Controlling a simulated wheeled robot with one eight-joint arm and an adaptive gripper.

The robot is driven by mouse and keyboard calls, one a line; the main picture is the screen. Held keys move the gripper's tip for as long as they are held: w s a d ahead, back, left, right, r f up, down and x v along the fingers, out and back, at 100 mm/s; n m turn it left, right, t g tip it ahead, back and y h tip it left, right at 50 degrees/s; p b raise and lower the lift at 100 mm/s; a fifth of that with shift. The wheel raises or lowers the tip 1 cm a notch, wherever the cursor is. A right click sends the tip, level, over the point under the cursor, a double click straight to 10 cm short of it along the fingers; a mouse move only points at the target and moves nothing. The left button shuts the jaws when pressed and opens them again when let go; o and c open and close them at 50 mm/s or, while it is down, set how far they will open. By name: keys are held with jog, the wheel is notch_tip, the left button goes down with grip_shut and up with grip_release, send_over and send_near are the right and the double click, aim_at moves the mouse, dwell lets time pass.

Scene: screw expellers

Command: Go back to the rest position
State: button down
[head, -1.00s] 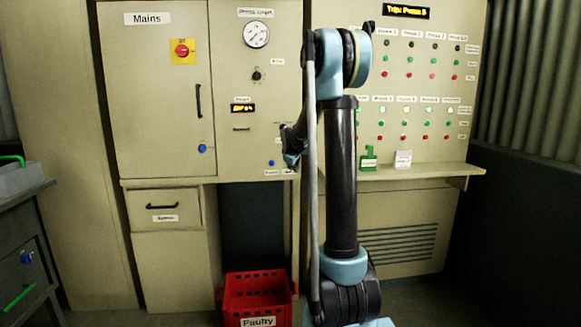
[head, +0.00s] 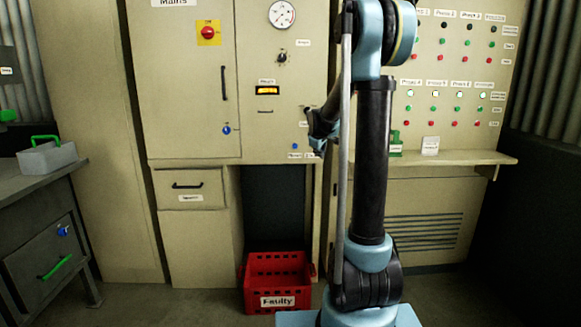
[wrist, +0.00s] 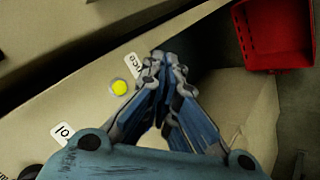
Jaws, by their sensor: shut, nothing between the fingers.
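My arm stands upright in the right half of the head view, in front of the beige control cabinet. My gripper (head: 318,140) shows there as a dark and blue shape at the left of the arm, in front of the cabinet, partly hidden by the arm. In the wrist view my gripper (wrist: 165,75) has its fingers drawn together at the tips, with nothing held. A round yellow button (wrist: 119,87) and a white label (wrist: 134,63) on a beige surface lie just left of the fingertips in that view. I cannot tell whether the fingers touch the surface.
The red Faulty crate (head: 278,282) stands on the floor below the cabinet; it also shows in the wrist view (wrist: 275,35). A narrow ledge (head: 455,157) juts from the right panel. A dark bench (head: 40,190) with a grey tray (head: 47,158) is at the left.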

jog(key=s+f+m+g, duration=0.3)
jog(key=s+m, duration=0.2)
jog(key=s, duration=2.4)
jog(key=s+f+m+g+y, duration=0.1)
jog(key=s+f, duration=0.4)
jog(key=s, duration=0.6)
jog(key=s+f+m+g, duration=0.2)
jog(key=s+f, duration=0.4)
jog(key=s, duration=0.5)
jog(key=shift+s+a+m+y, duration=0.25)
jog(key=shift+m+y, duration=0.15)
jog(key=shift+m, duration=0.2)
